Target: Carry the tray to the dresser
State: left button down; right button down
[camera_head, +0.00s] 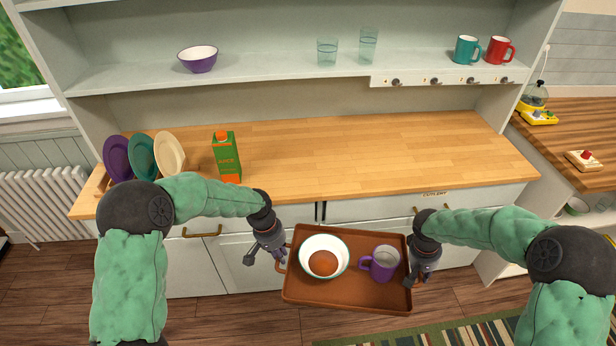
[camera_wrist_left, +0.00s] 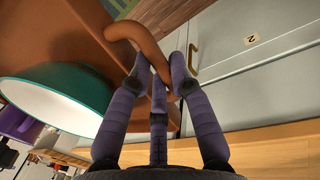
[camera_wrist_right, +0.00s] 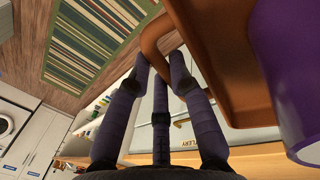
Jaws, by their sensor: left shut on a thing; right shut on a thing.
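The brown tray (camera_head: 345,294) is held level between my two arms, in front of the dresser and lower than its wooden counter (camera_head: 330,150). On it stand a white bowl (camera_head: 311,247) with a green rim and brown contents, and a purple mug (camera_head: 384,263). My left gripper (camera_head: 280,262) is shut on the tray's left handle, which shows in the left wrist view (camera_wrist_left: 135,35). My right gripper (camera_head: 415,278) is shut on the tray's right handle, seen in the right wrist view (camera_wrist_right: 153,40). Both vessels are upright.
The counter's middle and right are clear. At its left are a plate rack with plates (camera_head: 143,157) and a green juice carton (camera_head: 227,157). The shelf above holds a purple bowl (camera_head: 198,59), two glasses and two mugs. A striped rug (camera_head: 470,333) lies below.

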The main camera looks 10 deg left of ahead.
aim_at(350, 166)
jog(key=i, duration=1.5)
